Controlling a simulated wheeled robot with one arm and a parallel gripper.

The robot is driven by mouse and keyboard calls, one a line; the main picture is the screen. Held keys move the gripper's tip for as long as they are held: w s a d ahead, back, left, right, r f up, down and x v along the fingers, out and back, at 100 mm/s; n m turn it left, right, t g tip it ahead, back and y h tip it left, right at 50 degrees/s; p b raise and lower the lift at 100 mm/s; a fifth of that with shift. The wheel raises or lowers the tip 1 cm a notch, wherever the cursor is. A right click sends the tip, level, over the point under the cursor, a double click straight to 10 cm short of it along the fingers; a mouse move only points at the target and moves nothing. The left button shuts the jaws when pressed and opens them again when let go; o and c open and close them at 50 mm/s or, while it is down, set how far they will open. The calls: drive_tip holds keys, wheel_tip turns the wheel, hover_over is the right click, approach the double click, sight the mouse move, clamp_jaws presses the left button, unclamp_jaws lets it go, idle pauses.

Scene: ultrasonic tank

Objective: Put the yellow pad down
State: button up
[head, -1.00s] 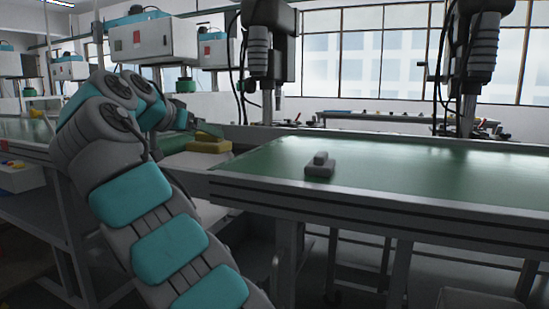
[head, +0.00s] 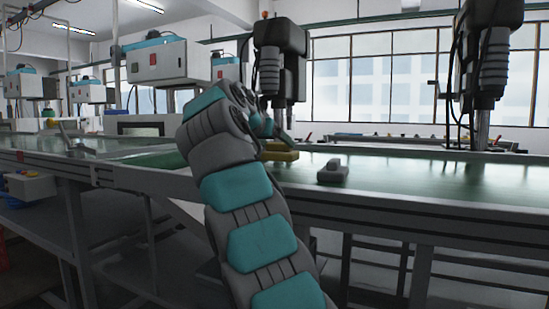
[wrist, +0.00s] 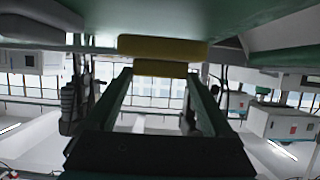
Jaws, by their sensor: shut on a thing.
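The yellow pad (head: 281,152) is a flat block with a narrower raised part. In the head view it is at the left part of the green-topped bench (head: 430,184), left of and behind a grey block of similar shape (head: 333,172). My gripper (wrist: 158,78) is shut on the pad's narrower part; the wrist view is upside down, with the pad's wider part (wrist: 162,47) beside the green surface. In the head view my arm hides most of the gripper. I cannot tell whether the pad touches the bench top.
Dark drill-like machine heads (head: 280,65) hang over the back of the bench. Grey boxes with teal tops (head: 157,60) stand at the left. The green surface right of the grey block is clear. Small items line a shelf behind.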

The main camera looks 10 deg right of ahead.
sight(274, 153)
drive_tip(key=shift+f+b, duration=0.9)
drive_tip(key=shift+f, duration=0.65)
drive_tip(key=shift+f, duration=0.15)
drive_tip(key=o, duration=1.1)
drive_tip(key=shift+r, duration=0.3)
drive_tip(key=v, duration=1.2)
drive_tip(key=shift+a+f, duration=0.1)
drive_tip(key=shift+f, duration=0.1)
drive_tip(key=shift+s, duration=0.1)
